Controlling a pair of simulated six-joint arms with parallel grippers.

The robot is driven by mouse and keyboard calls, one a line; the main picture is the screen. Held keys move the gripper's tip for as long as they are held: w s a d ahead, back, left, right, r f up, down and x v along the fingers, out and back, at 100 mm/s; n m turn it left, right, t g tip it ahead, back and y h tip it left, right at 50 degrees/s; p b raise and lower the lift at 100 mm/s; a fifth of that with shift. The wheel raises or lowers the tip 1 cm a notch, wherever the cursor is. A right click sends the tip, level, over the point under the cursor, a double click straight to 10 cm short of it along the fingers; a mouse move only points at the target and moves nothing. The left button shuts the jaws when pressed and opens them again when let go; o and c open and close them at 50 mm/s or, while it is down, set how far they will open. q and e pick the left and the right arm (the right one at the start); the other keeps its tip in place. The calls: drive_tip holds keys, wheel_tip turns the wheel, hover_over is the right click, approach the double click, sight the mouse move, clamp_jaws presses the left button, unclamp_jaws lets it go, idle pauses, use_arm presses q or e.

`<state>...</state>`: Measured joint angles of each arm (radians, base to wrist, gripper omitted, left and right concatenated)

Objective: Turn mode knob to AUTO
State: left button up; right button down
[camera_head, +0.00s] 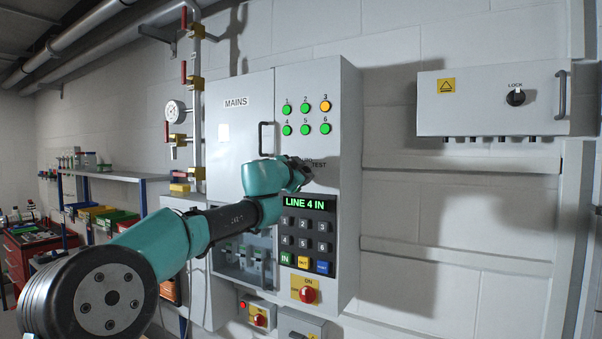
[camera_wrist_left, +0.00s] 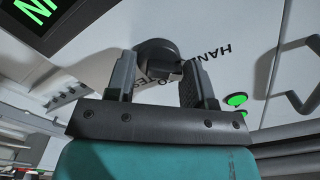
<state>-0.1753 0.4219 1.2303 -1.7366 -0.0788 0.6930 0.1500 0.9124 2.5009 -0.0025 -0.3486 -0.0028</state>
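The mode knob (camera_wrist_left: 156,49) is a dark round knob on the white panel, upside down in the left wrist view. Part of the word HAND and the end of TEST show beside it; no AUTO label is readable. My left gripper (camera_wrist_left: 160,66) has its two fingers apart, one on each side of the knob's lower part. I cannot tell whether they touch it. In the head view my left gripper (camera_head: 302,171) is at the cabinet front just left of the TEST label, hiding the knob. My right gripper is not in view.
The grey cabinet (camera_head: 349,130) carries green and amber lamps (camera_head: 305,118) above the gripper. A keypad with a LINE 4 IN display (camera_head: 305,203) is just below. A black door handle (camera_head: 263,138) is to the left. A LOCK box (camera_head: 480,100) hangs at the right.

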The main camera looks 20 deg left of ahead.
use_arm(q)
drive_tip(key=shift+a+r, duration=0.2)
drive_tip(key=c, duration=0.3)
drive_tip(key=shift+c, duration=0.2)
